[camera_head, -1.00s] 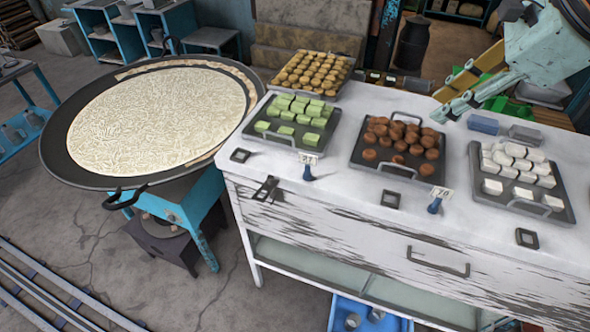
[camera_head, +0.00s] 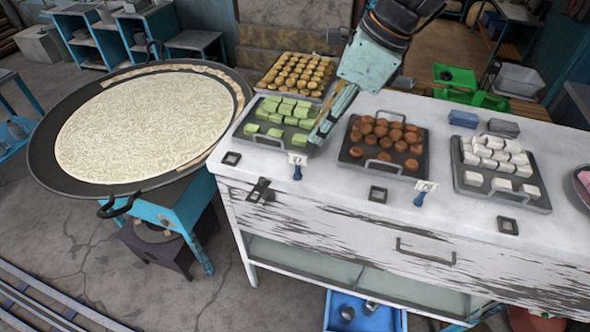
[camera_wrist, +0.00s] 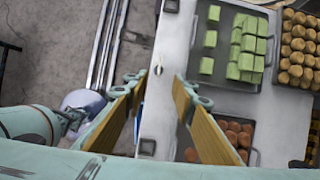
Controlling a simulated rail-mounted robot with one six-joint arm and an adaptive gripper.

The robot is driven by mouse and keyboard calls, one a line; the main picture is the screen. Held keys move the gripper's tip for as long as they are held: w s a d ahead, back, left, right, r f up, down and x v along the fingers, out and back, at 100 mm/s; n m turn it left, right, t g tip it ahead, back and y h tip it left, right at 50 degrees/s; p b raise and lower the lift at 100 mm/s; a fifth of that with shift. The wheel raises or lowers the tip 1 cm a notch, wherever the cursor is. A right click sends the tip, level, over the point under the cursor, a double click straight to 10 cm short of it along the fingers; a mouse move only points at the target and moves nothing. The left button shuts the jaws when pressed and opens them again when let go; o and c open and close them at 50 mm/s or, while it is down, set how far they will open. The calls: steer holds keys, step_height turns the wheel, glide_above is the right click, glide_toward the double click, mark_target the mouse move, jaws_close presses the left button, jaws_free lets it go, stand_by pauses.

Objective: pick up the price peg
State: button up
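Two price pegs with blue bodies and white cards stand near the front edge of the white counter. One price peg (camera_head: 297,168) is before the green-block tray, the other price peg (camera_head: 421,194) before the brown-sweet tray. My gripper (camera_head: 317,137) hangs above the counter between those two trays, up and right of the left peg and apart from it. In the wrist view my gripper (camera_wrist: 162,84) has its yellow-padded fingers spread wide with nothing between them. A small pale object (camera_wrist: 158,70) on the counter shows just beyond the fingertips; it may be a peg's card.
A large round pan (camera_head: 45,160) stands to the left.

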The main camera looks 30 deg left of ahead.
stand_by(0.3)
glide_above(298, 164)
steer(key=w+d, duration=0.1)
steer(key=d, duration=0.1)
steer(key=shift+w+a+f, duration=0.1)
steer(key=shift+f, duration=3.9)
steer(key=shift+f, duration=0.1)
steer(key=shift+s+x, duration=0.2)
steer(key=shift+x, duration=2.3)
steer(key=shift+c, duration=0.2)
jaws_close()
